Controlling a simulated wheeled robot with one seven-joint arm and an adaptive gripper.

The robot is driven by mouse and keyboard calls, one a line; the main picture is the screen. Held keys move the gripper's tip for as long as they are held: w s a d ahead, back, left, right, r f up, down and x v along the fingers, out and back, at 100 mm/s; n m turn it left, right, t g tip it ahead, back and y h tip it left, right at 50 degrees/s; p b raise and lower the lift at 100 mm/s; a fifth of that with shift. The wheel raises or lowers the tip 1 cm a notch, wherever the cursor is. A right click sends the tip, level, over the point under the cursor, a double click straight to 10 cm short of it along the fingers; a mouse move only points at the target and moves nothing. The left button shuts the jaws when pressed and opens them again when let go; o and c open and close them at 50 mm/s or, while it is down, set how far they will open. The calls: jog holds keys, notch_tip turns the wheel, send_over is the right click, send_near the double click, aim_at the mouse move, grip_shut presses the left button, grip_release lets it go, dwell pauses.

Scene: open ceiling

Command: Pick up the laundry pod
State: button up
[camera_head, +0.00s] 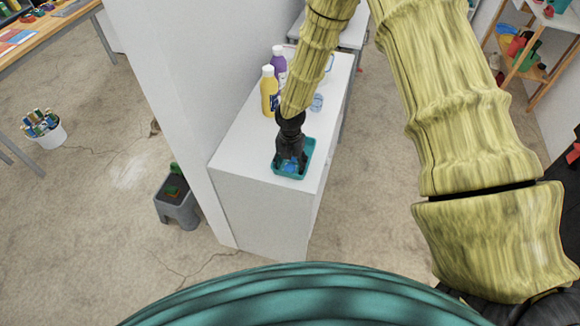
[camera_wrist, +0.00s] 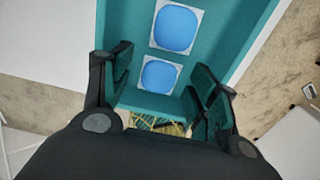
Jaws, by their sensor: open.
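Two blue laundry pods with pale square edges lie in a teal tray (camera_wrist: 226,30), one pod (camera_wrist: 178,27) farther up the wrist view and one pod (camera_wrist: 160,75) nearer my fingers. In the head view the teal tray (camera_head: 278,166) stands on a white cabinet, and a bit of blue pod (camera_head: 290,167) shows inside it. My gripper (camera_wrist: 158,84) is open, pointing down into the tray, with its fingers on either side of the nearer pod. It also shows in the head view (camera_head: 291,162), partly covering the tray. Whether the fingers touch the pod cannot be told.
The white cabinet top (camera_head: 240,150) is clear left of the tray. Behind my gripper stand a yellow bottle (camera_head: 268,92) and a purple bottle (camera_head: 279,62). A wall (camera_head: 170,90) rises along the cabinet's left side.

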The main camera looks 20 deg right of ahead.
jog(key=shift+f, duration=0.15)
jog(key=shift+c, duration=0.2)
jog(key=c, duration=0.9)
jog(key=shift+o, duration=0.2)
jog(key=shift+r+b, duration=0.55)
jog(key=shift+r, duration=0.1)
jog(key=shift+r+b, duration=0.5)
jog(key=shift+r, duration=0.4)
jog(key=s+d+b, duration=0.1)
jog(key=s, duration=0.4)
jog(key=s+d+r+b, duration=0.1)
jog(key=s+d+b, duration=0.1)
jog(key=s, duration=0.3)
jog(key=s+d+r+b, duration=0.1)
jog(key=s+b, duration=0.1)
jog(key=s, duration=0.3)
jog(key=shift+s+d, duration=0.15)
jog(key=shift+d, duration=0.2)
